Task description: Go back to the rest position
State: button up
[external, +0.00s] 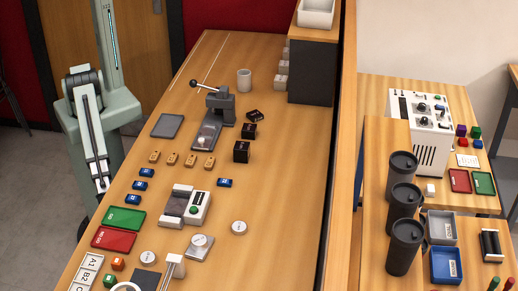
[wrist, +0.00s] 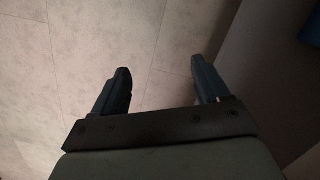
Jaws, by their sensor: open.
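My gripper (wrist: 160,65) shows in the wrist view with its two dark fingers spread wide apart. Nothing is between them; only pale tiled floor (wrist: 160,30) lies beyond. In the external view, my pale green arm stands at the left, beside the long wooden bench (external: 285,180) and clear of the things on it. The fingers cannot be made out in that view.
The bench holds a lever press (external: 220,110), a small device with a green button (external: 197,207), a green tray (external: 125,219) and a red tray (external: 114,239). A dark panel (wrist: 265,75) rises close on the right in the wrist view.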

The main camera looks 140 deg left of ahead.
jog(key=s+a+f+n+g, duration=0.1)
jog(key=s+a, duration=0.2)
jog(key=s, duration=0.4)
jog(key=s+a+n+g, duration=0.1)
jog(key=s+a+g, duration=0.1)
jog(key=s, duration=0.6)
jog(key=s+a+f+n+g, duration=0.1)
jog(key=s+a, duration=0.3)
jog(key=s, duration=0.4)
jog(key=shift+s+a+f+n+g+h, duration=0.25)
jog(key=shift+f+n+g+h, duration=0.15)
jog(key=shift+g, duration=0.1)
